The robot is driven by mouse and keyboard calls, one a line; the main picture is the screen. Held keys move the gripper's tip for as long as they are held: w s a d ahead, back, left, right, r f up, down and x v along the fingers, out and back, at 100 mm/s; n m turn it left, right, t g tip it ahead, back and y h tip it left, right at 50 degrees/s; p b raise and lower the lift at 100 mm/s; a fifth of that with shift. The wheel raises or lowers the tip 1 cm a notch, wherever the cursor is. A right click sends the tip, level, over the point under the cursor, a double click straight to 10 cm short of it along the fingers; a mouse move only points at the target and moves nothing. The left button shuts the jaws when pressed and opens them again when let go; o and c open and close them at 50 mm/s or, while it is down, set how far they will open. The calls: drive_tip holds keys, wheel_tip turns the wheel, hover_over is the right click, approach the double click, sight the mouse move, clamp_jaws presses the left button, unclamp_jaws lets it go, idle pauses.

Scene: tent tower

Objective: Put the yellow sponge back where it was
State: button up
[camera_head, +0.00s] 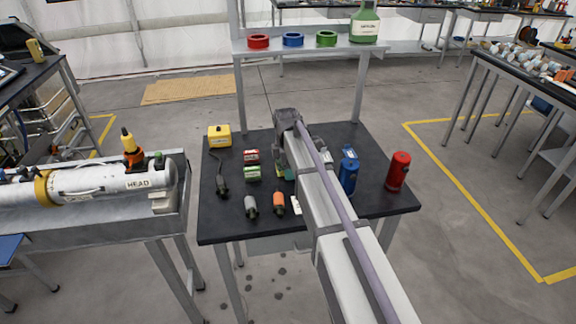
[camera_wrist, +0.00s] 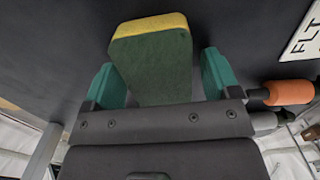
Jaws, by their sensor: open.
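The sponge (camera_wrist: 152,62) shows in the wrist view with a dark green face and a yellow edge. It lies between the two green fingers of my gripper (camera_wrist: 162,74), against the dark table top. The fingers are apart, with a gap clearly visible on the right side. In the head view my gripper (camera_head: 287,174) is low over the middle of the black table (camera_head: 225,228), mostly hidden by my arm. The sponge cannot be made out in the head view.
Blue (camera_head: 348,175) and red (camera_head: 398,171) containers stand right of my arm. Left are a yellow box (camera_head: 219,135), red and green small boxes, and grey and orange-handled tools (camera_head: 279,203). A raised shelf (camera_head: 310,46) behind holds tape rolls and a green bottle (camera_head: 365,24).

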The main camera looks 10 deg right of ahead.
wheel_tip(320, 180, up, 13)
drive_tip(key=p, duration=1.3)
drive_tip(key=s+m, duration=1.7)
drive_tip(key=s, duration=1)
drive_tip(key=shift+s+d+f+m+b, duration=0.15)
drive_tip(key=shift+f+m+b, duration=0.2)
drive_tip(key=shift+m, duration=0.05)
drive_tip(key=shift+c, duration=0.2)
